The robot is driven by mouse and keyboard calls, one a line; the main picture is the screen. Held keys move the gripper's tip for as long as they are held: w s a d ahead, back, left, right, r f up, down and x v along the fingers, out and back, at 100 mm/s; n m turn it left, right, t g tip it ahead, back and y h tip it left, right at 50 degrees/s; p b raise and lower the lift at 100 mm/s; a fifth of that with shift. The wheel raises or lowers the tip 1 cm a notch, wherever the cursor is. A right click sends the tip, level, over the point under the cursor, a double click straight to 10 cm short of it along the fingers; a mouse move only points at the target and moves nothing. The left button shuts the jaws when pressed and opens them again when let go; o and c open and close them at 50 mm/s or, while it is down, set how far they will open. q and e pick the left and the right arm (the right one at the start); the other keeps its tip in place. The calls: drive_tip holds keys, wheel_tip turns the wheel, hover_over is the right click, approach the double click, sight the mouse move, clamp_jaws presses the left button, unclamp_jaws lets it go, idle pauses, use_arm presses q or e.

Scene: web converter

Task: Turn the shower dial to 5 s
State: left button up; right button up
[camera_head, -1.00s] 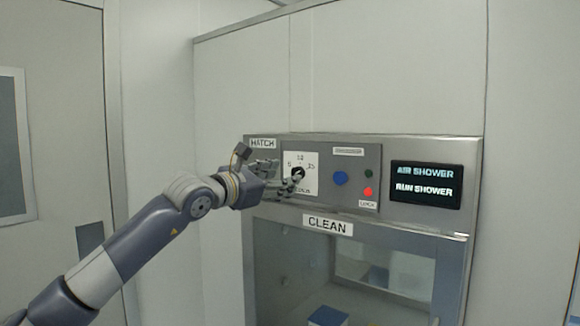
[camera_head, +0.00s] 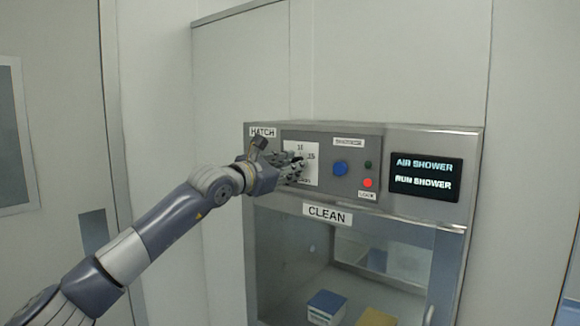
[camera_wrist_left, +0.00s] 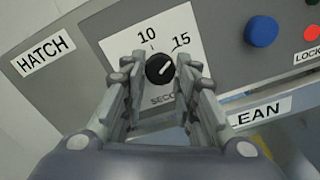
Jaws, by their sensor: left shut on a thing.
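The shower dial is a small black knob (camera_wrist_left: 160,67) on a white plate (camera_wrist_left: 112,46) marked 10 and 15, with a seconds label partly covered below. Its white mark points up and right, roughly toward 15, in the left wrist view. The 5 is hidden there. My left gripper (camera_wrist_left: 160,80) has its fingers on either side of the knob and is shut on it. In the head view the left gripper (camera_head: 294,169) covers the left part of the plate (camera_head: 310,177) and most of the knob. My right gripper is in neither view.
Right of the dial are a blue button (camera_head: 340,168), a red light (camera_head: 368,183) and a display (camera_head: 424,177) reading AIR SHOWER, RUN SHOWER. Below is a glass hatch labelled CLEAN (camera_head: 327,214), with a blue-topped box (camera_head: 326,305) and a yellow box (camera_head: 376,317) inside.

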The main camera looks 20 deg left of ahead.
use_arm(q)
drive_tip(key=shift+r+n+b, duration=0.2)
drive_tip(key=shift+n+b, duration=8.4)
drive_tip(key=shift+n, duration=3.3)
drive_tip(key=o, duration=1.1)
drive_tip(key=shift+c, duration=0.2)
drive_tip(key=shift+f, duration=0.1)
